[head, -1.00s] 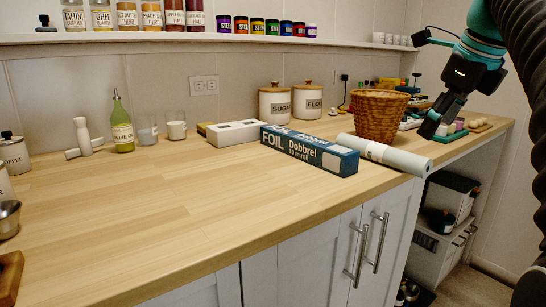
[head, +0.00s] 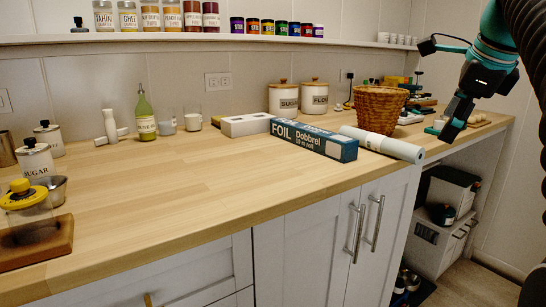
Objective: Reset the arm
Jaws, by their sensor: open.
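My gripper (head: 447,132) hangs at the right side of the head view, at the end of my teal and black arm. It points down and to the left, in front of small items at the counter's right end. Its fingers are dark and open, with nothing seen between them. It appears to the right of the wicker basket (head: 379,110) and the pale roll (head: 382,144). Whether its fingertips touch anything on the counter cannot be told from this view.
The wooden counter (head: 190,180) is clear in its middle. A foil box (head: 312,140) lies near the roll. Sugar and flour canisters (head: 298,97) stand behind. A green bottle (head: 145,115) is at the left back. A jar shelf (head: 200,38) runs above. Open cubbies (head: 450,190) lie below right.

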